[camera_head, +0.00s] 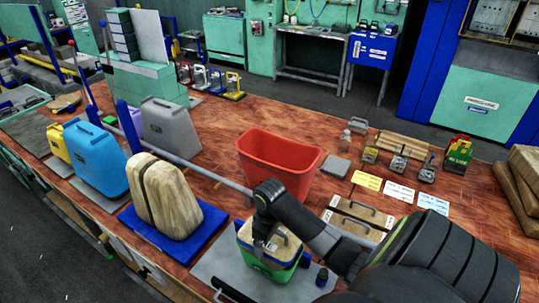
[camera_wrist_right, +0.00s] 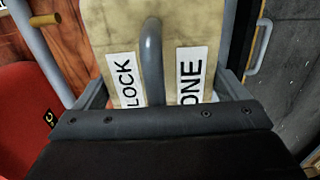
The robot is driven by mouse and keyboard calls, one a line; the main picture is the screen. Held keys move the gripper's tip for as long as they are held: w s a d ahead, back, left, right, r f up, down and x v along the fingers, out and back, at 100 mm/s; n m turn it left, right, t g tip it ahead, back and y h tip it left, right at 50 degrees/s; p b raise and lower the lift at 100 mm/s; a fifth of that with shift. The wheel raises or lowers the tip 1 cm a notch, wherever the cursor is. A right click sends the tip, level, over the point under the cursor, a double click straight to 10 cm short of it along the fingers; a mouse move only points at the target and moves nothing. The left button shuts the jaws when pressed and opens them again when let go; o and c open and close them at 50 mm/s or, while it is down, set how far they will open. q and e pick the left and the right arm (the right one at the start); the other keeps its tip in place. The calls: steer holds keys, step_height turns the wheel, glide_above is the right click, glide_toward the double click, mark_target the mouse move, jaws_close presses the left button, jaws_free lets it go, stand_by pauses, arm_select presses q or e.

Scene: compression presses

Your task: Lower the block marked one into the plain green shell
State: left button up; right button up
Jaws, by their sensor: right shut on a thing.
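The block marked one (camera_head: 286,243) is tan with a grey handle. In the right wrist view the block (camera_wrist_right: 200,18) carries white labels reading "LOCK" and "ONE". My right gripper (camera_head: 264,242) is over the block and shut on its handle (camera_wrist_right: 152,50). The green shell (camera_head: 263,268) stands on a grey plate at the front of the table. The block's top shows at the shell's mouth, level or nearly level with its rim. How deep it sits is hidden by the shell wall and my gripper. My left gripper is not in view.
A red bin (camera_head: 278,158) stands behind the shell. A tan split form on a blue tray (camera_head: 190,240) is to the left. Another handled block (camera_head: 352,222) lies right, behind my arm. Small dark knobs (camera_head: 322,277) stand beside the shell. A grey bar (camera_head: 222,180) runs behind it.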

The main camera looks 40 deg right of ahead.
steer(key=shift+f, duration=0.3)
steer(key=o, duration=1.6)
steer(key=shift+o, duration=0.2)
